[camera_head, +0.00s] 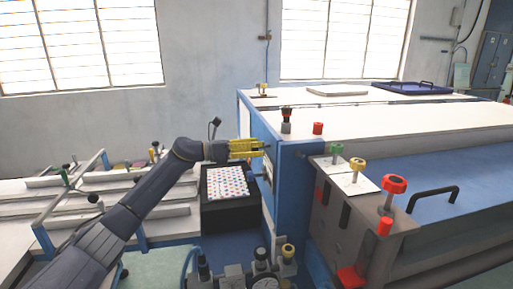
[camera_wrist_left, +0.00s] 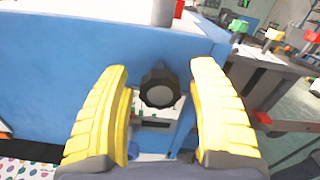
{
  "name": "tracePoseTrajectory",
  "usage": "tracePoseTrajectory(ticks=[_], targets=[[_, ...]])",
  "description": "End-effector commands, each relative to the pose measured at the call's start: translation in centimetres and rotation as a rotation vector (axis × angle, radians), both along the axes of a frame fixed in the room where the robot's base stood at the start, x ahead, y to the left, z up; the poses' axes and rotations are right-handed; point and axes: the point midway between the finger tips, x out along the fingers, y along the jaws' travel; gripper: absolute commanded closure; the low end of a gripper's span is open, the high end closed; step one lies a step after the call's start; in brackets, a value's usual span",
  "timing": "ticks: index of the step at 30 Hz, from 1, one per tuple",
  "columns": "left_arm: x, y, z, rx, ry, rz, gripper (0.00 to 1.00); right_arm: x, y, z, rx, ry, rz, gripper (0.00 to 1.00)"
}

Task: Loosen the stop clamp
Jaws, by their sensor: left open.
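A round black knob (camera_wrist_left: 159,89), which looks like the stop clamp's knob, sticks out from the blue side of the machine in the left wrist view. My left gripper (camera_head: 262,147) has yellow fingers and reaches the blue side panel in the head view. In the left wrist view its two fingers (camera_wrist_left: 162,108) are open, one on each side of the knob. Gaps show between the knob and both fingers, so it is not gripped. In the head view the knob is mostly hidden by the fingers. My right gripper is not in view.
The blue and white machine (camera_head: 283,185) fills the right side. Red, green and yellow knobs (camera_head: 358,165) stand on its top edge. A dotted sheet (camera_head: 227,182) lies below my left gripper. Gauges and valves (camera_head: 262,275) stand at the front. White rails (camera_head: 60,205) lie at the left.

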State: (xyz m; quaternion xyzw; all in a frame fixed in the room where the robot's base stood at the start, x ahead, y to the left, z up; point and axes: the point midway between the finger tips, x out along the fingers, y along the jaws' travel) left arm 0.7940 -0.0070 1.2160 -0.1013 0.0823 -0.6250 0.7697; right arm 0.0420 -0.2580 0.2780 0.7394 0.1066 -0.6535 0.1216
Motion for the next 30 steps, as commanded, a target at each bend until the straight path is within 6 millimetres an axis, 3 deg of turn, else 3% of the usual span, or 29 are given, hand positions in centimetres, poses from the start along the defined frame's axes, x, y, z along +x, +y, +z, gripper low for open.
tracePoseTrajectory(ticks=[6,21,30], targets=[[0.01,0.02,0.01,0.0,0.0,0.0,0.41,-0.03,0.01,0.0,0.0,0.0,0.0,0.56],[0.0,0.05,0.02,0.0,0.0,0.0,0.99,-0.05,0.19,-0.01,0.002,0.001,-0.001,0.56],[0.02,0.09,0.1,-0.002,0.004,0.001,1.0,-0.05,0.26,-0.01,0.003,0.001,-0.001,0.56]])
